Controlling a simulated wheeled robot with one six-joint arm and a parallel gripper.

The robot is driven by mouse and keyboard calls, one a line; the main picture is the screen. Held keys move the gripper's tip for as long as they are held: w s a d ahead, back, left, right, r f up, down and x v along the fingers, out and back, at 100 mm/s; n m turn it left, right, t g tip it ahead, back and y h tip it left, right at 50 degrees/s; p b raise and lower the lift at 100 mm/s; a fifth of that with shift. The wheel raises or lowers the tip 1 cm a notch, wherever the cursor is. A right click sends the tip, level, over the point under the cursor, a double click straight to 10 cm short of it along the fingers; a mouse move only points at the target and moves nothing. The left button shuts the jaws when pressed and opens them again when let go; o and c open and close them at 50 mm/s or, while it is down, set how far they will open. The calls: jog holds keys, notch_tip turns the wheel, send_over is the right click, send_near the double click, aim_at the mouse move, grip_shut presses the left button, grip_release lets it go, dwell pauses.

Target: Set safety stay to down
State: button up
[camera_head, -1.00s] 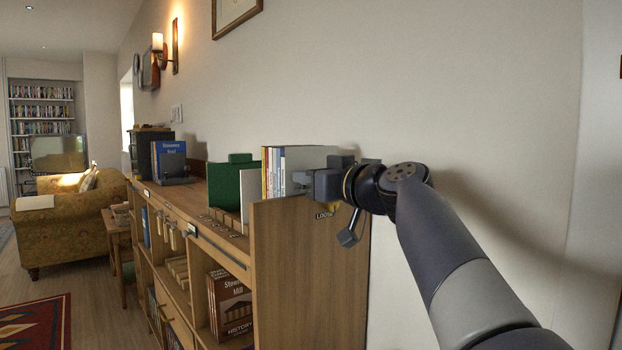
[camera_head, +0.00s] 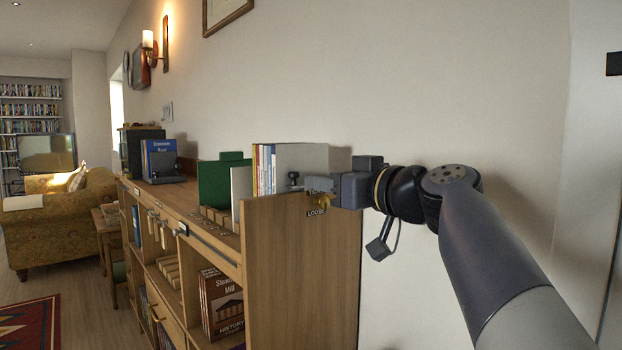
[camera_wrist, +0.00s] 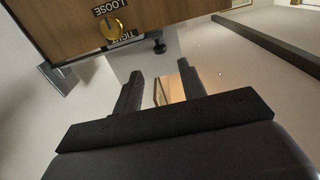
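No part is clearly marked as the safety stay, and I cannot tell which one it is. The wooden shelf unit's end panel (camera_head: 300,275) carries a brass knob (camera_head: 322,200) beside a LOOSE label (camera_head: 315,212). The wrist view shows the knob (camera_wrist: 112,28) upside down between the LOOSE and TIGHT labels. A small dark peg (camera_head: 293,178) stands near the panel's top edge; a black knob (camera_wrist: 159,46) in the wrist view may be the same part. My gripper (camera_head: 318,186) is at the panel's upper right corner. In the wrist view its fingers (camera_wrist: 160,70) are apart and empty.
Thin books (camera_head: 264,170), a green panel (camera_head: 212,184) and a blue book (camera_head: 160,158) stand on the unit's top. A metal bracket (camera_wrist: 58,78) shows at left in the wrist view. The wall (camera_head: 450,90) is close behind. Open floor (camera_head: 90,310) lies left.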

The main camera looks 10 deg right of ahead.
aim_at(297, 174)
jog(key=shift+v, duration=1.65)
jog(key=x, duration=1)
jog(key=shift+w+a, duration=0.25)
jog(key=shift+w, duration=0.05)
jog(key=shift+w+r, duration=0.1)
jog(key=shift+r, duration=0.1)
jog(key=shift+p, duration=0.35)
jog(key=shift+f, duration=0.1)
